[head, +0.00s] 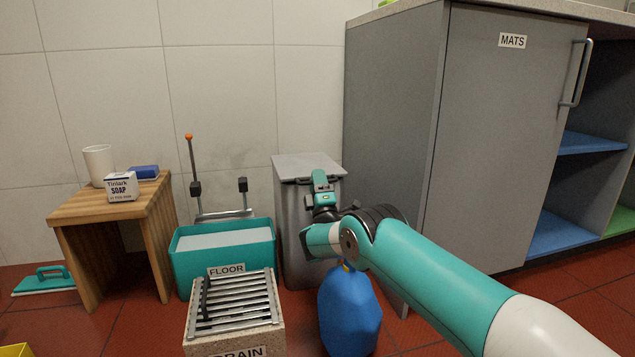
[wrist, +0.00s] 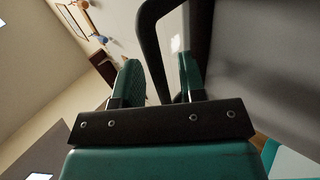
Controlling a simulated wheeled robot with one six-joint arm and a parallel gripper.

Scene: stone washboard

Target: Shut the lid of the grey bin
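The grey bin (head: 296,225) stands against the tiled wall, left of the grey cabinet. Its light grey lid (head: 300,164) looks nearly flat across the top; I cannot tell whether it is fully seated. My gripper (head: 320,180) is at the front edge of the lid, and my arm hides part of the bin. In the wrist view my gripper's fingers (wrist: 161,80) are apart. A dark looped handle (wrist: 147,45) passes between or just beyond them; contact is unclear. The large grey surface beside it (wrist: 265,60) is probably the bin or lid.
A blue bag (head: 349,312) stands on the floor under my arm. A teal tub (head: 205,270) and a drain block (head: 236,335) stand left of the bin. A wooden stool (head: 107,215) holds a cup, a soap box and a blue block. The grey cabinet (head: 490,150) bounds the right.

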